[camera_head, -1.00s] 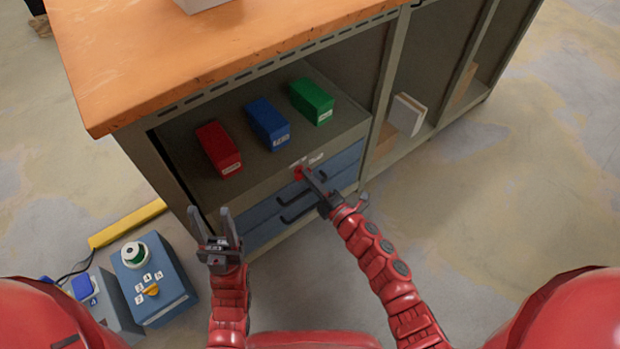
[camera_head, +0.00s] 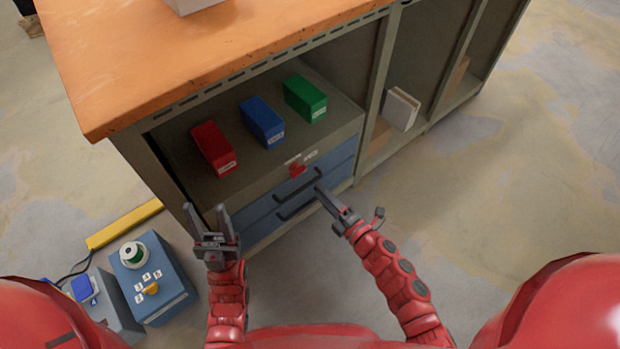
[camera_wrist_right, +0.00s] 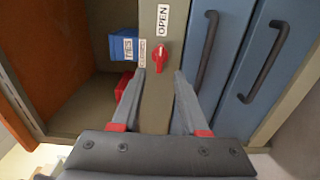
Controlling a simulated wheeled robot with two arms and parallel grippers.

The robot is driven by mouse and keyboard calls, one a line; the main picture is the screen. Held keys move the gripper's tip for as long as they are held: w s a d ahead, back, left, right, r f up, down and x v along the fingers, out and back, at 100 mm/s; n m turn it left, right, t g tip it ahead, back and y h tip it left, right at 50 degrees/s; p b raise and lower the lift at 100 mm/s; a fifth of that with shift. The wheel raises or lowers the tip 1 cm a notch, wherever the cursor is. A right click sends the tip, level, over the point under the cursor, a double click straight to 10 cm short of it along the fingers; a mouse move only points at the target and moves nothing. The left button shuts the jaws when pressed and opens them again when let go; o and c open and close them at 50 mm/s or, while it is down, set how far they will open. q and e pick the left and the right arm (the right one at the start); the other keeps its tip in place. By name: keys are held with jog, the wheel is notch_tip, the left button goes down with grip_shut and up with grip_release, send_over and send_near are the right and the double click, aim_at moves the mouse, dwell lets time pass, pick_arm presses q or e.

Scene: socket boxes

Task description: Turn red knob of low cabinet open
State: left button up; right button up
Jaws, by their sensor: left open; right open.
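The red knob (camera_head: 297,169) is on the low cabinet's front strip above the blue drawers. In the right wrist view the knob (camera_wrist_right: 161,57) lies beyond the fingertips, between an OPEN label (camera_wrist_right: 162,20) and a second label (camera_wrist_right: 143,54). Its pointed end is turned away from the OPEN label, slanting toward the lower left there. My right gripper (camera_head: 327,201) is open and empty, apart from the knob, in front of the drawers. It also shows in the right wrist view (camera_wrist_right: 158,78). My left gripper (camera_head: 205,214) is open and empty by the cabinet's front left corner.
Red (camera_head: 213,149), blue (camera_head: 262,122) and green (camera_head: 305,98) boxes stand on the shelf. Two black drawer handles stick out below the knob. A blue control box (camera_head: 150,277) and a yellow bar (camera_head: 124,224) are on the floor at left. The floor at right is clear.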

jog(key=p+v, duration=0.1)
jog(key=v, duration=0.8)
jog(key=shift+s+d, duration=0.2)
jog(key=shift+s, duration=0.15)
